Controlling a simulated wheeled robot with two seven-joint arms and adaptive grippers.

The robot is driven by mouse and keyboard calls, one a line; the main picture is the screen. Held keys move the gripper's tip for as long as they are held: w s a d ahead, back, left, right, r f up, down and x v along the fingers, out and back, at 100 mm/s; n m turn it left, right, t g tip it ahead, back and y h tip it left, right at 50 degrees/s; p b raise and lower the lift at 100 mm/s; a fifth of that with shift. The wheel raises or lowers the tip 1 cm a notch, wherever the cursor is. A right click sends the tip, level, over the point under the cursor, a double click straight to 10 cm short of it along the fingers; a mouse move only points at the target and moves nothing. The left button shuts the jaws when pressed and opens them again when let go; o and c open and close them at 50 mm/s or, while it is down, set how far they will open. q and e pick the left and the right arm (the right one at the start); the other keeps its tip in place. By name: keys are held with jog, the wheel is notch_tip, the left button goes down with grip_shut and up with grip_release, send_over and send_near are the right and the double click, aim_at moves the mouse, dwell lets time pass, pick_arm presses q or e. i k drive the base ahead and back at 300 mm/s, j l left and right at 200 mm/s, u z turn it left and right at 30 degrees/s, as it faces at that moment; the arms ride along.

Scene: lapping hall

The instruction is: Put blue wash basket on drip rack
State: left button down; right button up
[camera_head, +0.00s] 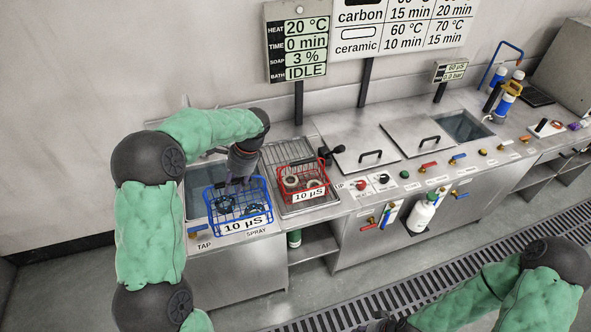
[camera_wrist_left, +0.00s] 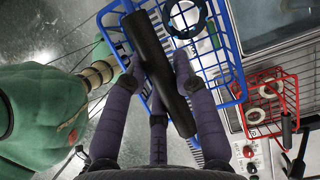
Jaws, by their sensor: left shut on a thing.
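The blue wash basket (camera_head: 268,212), a wire basket with a "10 µS" label and dark ring-shaped parts inside, is at the left sink. My left gripper (camera_head: 238,172) is above it, shut on its dark handle. The wrist view shows the purple fingers around the black handle bar (camera_wrist_left: 160,65) and the blue wire rim (camera_wrist_left: 236,60). The basket overlaps the sink's front edge and appears raised. The drip rack (camera_head: 273,156), a ribbed metal tray, lies just right of the sink. My right gripper (camera_head: 382,325) is cut off by the bottom edge, its fingers unclear.
A red wire basket (camera_head: 303,180) with pale rings stands on the front of the rack; its dark handle sticks up at the right. The back of the rack is bare. Lidded baths (camera_head: 360,148) lie to the right. A white bottle (camera_head: 421,213) hangs at the front.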

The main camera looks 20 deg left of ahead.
aim_at(291, 161)
jog(key=i, duration=1.45)
